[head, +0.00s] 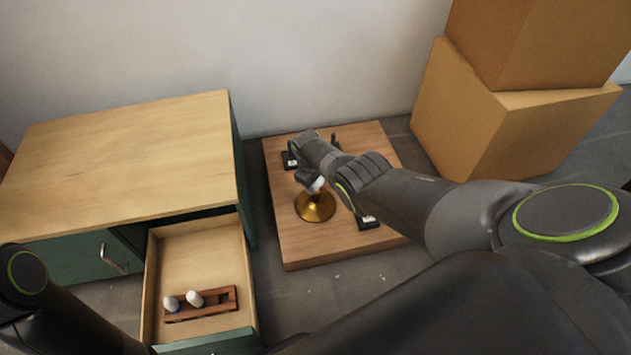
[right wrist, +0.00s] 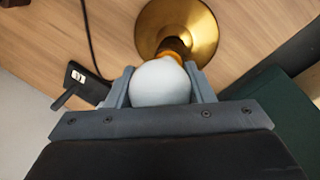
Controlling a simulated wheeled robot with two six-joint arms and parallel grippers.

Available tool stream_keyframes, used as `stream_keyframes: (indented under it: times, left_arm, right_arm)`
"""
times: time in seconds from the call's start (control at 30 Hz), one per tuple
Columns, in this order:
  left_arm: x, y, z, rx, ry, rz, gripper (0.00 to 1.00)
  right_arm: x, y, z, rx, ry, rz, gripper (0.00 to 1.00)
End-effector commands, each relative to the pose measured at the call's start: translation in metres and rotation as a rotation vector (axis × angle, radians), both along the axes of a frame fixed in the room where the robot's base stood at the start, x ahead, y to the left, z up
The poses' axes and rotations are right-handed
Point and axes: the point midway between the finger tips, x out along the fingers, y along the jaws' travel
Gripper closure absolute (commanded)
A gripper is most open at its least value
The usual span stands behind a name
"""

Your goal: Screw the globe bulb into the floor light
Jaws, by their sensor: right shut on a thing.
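In the right wrist view my right gripper (right wrist: 160,92) is shut on a white globe bulb (right wrist: 161,83), one finger on each side of it. The bulb's far end meets the orange-lit socket of the brass floor light (right wrist: 190,20); I cannot tell how deep it sits. In the head view the floor light's round brass base (head: 315,207) stands on a wooden board, with my right gripper (head: 312,180) right above it. There the bulb is mostly hidden by the gripper. My left arm shows at the lower left, but its gripper is out of view.
The wooden board (head: 291,248) carries small dark devices (head: 368,223) and a cable (right wrist: 90,45). Left is a cabinet (head: 120,150) with an open drawer (head: 190,243) holding a wooden rack (head: 215,308) with two bulbs (head: 194,298). Cardboard boxes (head: 480,110) stand at the right.

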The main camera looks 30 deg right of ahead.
Motion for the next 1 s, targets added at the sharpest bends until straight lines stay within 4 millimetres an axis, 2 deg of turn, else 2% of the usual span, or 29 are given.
stream_keyframes:
  times: [0.13, 0.27, 0.4, 0.63, 0.9, 0.93, 1.0]
  left_arm:
    - [0.0, 0.0, -0.003, 0.0, 0.0, 0.0, 0.8]
    - [0.0, 0.0, -0.01, 0.0, 0.0, 0.0, 0.8]
    - [0.0, 0.0, -0.01, 0.0, 0.0, 0.0, 0.8]
    - [0.0, 0.0, -0.018, 0.0, 0.0, 0.0, 0.8]
    - [0.0, 0.0, -0.018, 0.0, 0.0, 0.0, 0.8]
    - [0.0, 0.0, -0.018, 0.0, 0.0, 0.0, 0.8]
    - [0.0, 0.0, -0.018, 0.0, 0.0, 0.0, 0.8]
  right_arm:
    - [-0.001, 0.001, -0.002, 0.002, 0.003, -0.051, 0.76]
    - [0.0, 0.001, -0.003, 0.001, 0.002, -0.192, 0.76]
    - [-0.001, 0.001, -0.002, 0.001, 0.001, -0.236, 0.76]
    - [-0.001, 0.0, -0.003, 0.002, 0.003, -0.425, 0.76]
    - [-0.002, 0.0, -0.001, 0.002, 0.003, -0.455, 0.76]
    - [-0.002, 0.0, -0.001, 0.002, 0.003, -0.455, 0.48]
    - [-0.002, 0.0, -0.001, 0.002, 0.002, -0.454, 0.39]
